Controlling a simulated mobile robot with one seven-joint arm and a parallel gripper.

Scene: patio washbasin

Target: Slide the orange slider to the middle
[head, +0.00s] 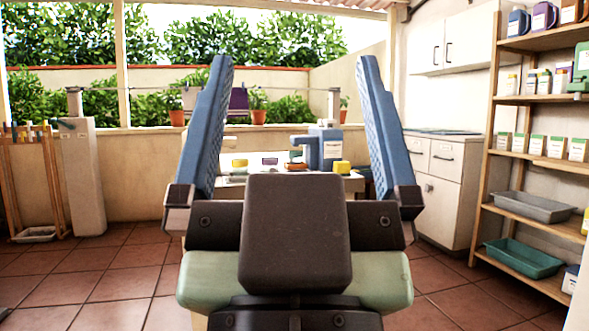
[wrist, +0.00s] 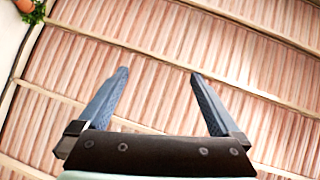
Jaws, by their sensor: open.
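I cannot make out an orange slider with certainty in either view. My gripper (head: 295,62) stands large in the middle of the head view, its two blue fingers pointing up and spread wide apart. It is open, with nothing between the fingertips. In the wrist view my gripper (wrist: 158,74) is also open and empty, facing the roof boards. Through the gap in the head view, a thin line (head: 140,92) runs across at the back wall, with a grey cloth (head: 190,97) and a purple cloth (head: 238,98) by it. The gripper hides part of this area.
A wooden shelf (head: 488,130) and white cabinet (head: 443,205) stand at right. A pale pillar (head: 80,175) stands at left. Tiled floor (head: 120,262) is open at left.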

